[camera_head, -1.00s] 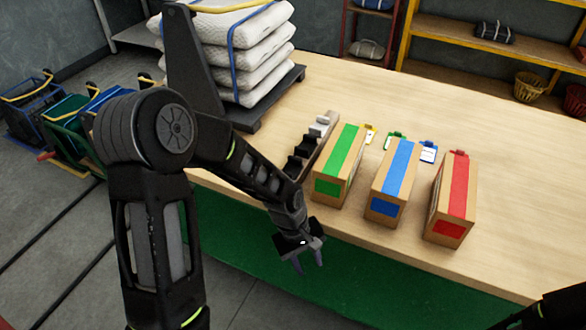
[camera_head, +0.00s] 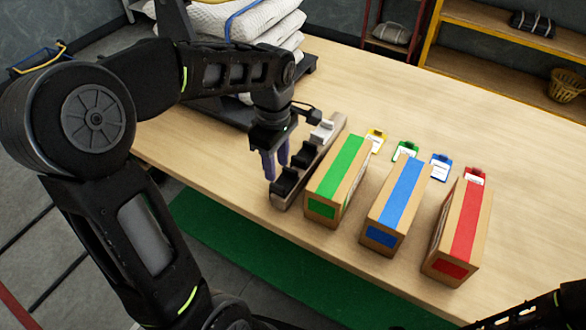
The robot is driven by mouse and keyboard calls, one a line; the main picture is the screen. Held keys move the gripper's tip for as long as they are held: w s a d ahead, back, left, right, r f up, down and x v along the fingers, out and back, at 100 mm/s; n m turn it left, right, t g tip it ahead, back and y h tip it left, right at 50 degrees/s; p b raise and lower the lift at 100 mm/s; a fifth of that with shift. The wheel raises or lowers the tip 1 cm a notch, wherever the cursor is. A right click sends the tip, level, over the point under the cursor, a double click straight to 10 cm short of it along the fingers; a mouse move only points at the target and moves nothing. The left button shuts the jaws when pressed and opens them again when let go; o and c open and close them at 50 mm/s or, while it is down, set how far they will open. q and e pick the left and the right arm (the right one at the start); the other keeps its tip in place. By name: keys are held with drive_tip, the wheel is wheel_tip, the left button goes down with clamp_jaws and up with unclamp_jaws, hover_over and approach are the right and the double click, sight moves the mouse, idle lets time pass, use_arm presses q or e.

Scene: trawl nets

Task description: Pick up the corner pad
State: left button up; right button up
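A narrow wooden tray (camera_head: 333,131) lies on the table, left of the green-striped box. It holds dark, angular corner pads (camera_head: 285,181) at its near end and middle, and a pale grey piece (camera_head: 323,131) at its far end. My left gripper (camera_head: 276,172) points down over the left side of the tray, close to the dark pads. Its two purplish fingers are apart with nothing seen between them. Whether the fingertips touch a pad cannot be told. Part of my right arm shows at the bottom right corner; its gripper is not seen.
Cardboard boxes with green (camera_head: 338,180), blue (camera_head: 397,205) and red (camera_head: 458,232) stripes stand right of the tray. Several coloured tags lie behind them. Stacked white sacks (camera_head: 225,20) stand at the back left. The table (camera_head: 400,105) is clear behind the tags.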

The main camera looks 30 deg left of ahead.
sight(278, 186)
use_arm(q)
drive_tip(key=shift+w, duration=0.15)
drive_tip(key=shift+s+r, duration=0.1)
drive_tip(key=shift+s, duration=0.2)
drive_tip(key=shift+w+f, duration=0.1)
drive_tip(key=shift+f, duration=1.25)
drive_tip(key=shift+w+a+f+p, duration=0.15)
drive_tip(key=shift+f+p, duration=0.55)
drive_tip(key=shift+f, duration=1.95)
clamp_jaws()
